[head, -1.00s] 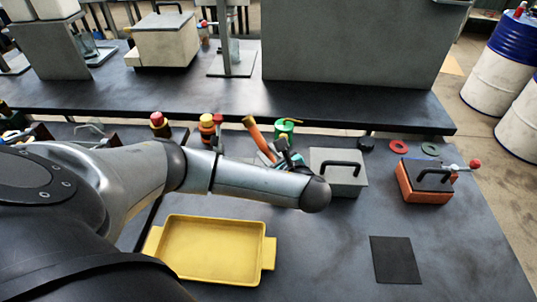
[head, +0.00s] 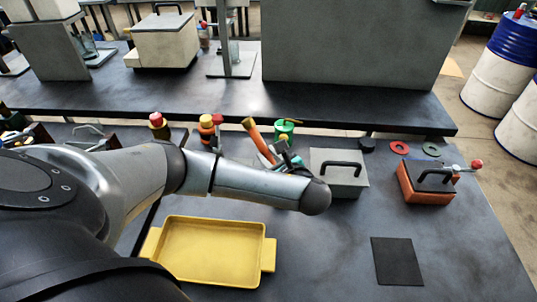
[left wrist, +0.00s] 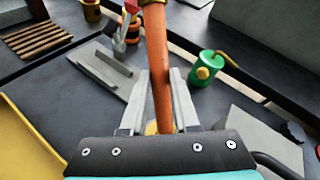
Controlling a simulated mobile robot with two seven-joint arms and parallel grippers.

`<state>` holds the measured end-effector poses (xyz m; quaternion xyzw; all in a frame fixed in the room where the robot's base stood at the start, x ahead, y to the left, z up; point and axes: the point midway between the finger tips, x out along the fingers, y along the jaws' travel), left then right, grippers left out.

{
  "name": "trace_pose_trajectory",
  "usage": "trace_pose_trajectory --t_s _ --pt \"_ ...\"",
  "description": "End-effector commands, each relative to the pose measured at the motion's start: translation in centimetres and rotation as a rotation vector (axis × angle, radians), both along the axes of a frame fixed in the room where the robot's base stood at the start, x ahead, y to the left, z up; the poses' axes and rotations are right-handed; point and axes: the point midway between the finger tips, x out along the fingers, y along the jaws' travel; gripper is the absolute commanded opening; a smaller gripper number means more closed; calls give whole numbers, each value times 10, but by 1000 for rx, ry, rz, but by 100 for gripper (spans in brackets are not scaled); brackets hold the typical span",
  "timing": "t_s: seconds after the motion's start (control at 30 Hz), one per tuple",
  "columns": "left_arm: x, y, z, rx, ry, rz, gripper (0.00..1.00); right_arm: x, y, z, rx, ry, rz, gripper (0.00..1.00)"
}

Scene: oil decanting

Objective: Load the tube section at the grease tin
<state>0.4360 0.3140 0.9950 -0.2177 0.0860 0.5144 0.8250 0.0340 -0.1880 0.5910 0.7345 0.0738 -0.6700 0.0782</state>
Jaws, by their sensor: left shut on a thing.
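An orange tube section (head: 257,139) with a yellow end stands tilted behind my left forearm in the head view. My left gripper (head: 284,152) is mostly hidden there by my own arm. In the left wrist view the orange tube (left wrist: 158,55) runs up between the fingers of the left gripper (left wrist: 160,78), which is shut on it. The green grease tin (head: 285,128), with a bent brass spout, stands just right of the tube. It also shows in the left wrist view (left wrist: 205,68), apart from the tube. My right gripper is not in view.
A yellow tray (head: 212,250) lies in front. A black mat (head: 397,261) lies at front right. The table's front middle is clear.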

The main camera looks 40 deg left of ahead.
Motion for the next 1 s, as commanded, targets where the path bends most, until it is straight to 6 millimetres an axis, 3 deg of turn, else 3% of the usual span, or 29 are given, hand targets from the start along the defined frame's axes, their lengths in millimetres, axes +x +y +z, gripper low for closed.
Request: trace_pose_trajectory --t_s 1.0 --pt "0 0 -8 0 -1 1 0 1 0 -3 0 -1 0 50"
